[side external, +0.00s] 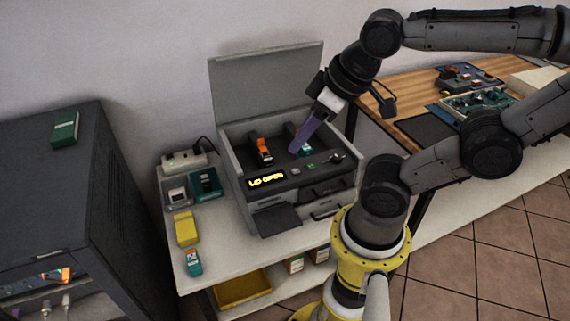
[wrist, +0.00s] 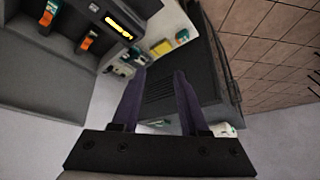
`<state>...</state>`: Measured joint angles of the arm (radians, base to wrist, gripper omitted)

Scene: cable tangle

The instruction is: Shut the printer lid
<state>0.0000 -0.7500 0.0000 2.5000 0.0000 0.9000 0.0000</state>
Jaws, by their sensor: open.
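The grey printer (side external: 295,195) stands on a white table with its lid (side external: 265,85) raised upright at the back. Inside the open bay sit an orange cartridge (side external: 264,150) and a teal and orange cartridge (side external: 303,143). The lit yellow display (side external: 267,180) on the front panel seems to read "LID OPEN". My gripper (side external: 296,149) is over the right part of the bay in the side view; its purple fingers are in front of the lid. In the wrist view my gripper (wrist: 157,73) is open, with nothing between the fingers. The printer's bay (wrist: 60,45) shows at upper left there.
Left of the printer are a power strip (side external: 184,159), small trays, a yellow box (side external: 186,229) and a teal cartridge (side external: 193,262). A dark cabinet (side external: 60,190) stands at left. A wooden bench (side external: 420,85) with circuit boards is at right. A wall stands behind the lid.

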